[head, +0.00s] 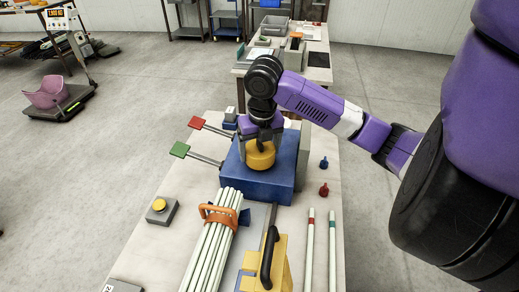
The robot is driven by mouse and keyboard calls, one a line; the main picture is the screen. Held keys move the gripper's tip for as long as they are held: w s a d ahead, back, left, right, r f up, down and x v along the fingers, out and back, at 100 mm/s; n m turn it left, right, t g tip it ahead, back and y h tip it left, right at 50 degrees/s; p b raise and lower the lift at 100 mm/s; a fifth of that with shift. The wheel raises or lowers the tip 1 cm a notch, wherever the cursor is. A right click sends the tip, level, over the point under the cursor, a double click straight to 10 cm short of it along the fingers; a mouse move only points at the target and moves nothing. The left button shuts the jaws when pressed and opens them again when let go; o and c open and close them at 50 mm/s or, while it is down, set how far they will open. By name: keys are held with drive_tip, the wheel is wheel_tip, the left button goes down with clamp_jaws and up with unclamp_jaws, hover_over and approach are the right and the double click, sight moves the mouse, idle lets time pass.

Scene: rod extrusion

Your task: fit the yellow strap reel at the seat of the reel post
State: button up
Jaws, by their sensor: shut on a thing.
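The yellow strap reel (261,160) is a short round drum above or on top of the blue block (272,188) in the middle of the table. My gripper (262,143) points down and is shut on the reel from above. A dark part shows at the front of the reel's top, between the fingers. I cannot tell whether the reel touches the blue block or hangs just over it. The reel post and its seat are not clearly visible; the reel and my gripper may hide them.
A bundle of white rods (212,245) in an orange clamp (219,214) lies in front. A yellow tool with a black handle (268,258) stands beside it. A yellow button box (160,207) sits at left. Two rods lie right.

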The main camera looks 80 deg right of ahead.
drive_tip(key=shift+f+b, duration=0.7)
drive_tip(key=shift+f, duration=0.1)
drive_tip(key=o, duration=1.6)
drive_tip(key=shift+r, duration=0.15)
drive_tip(key=r, duration=0.7)
drive_tip(key=shift+s+a+r, duration=0.25)
drive_tip(key=shift+a, duration=0.15)
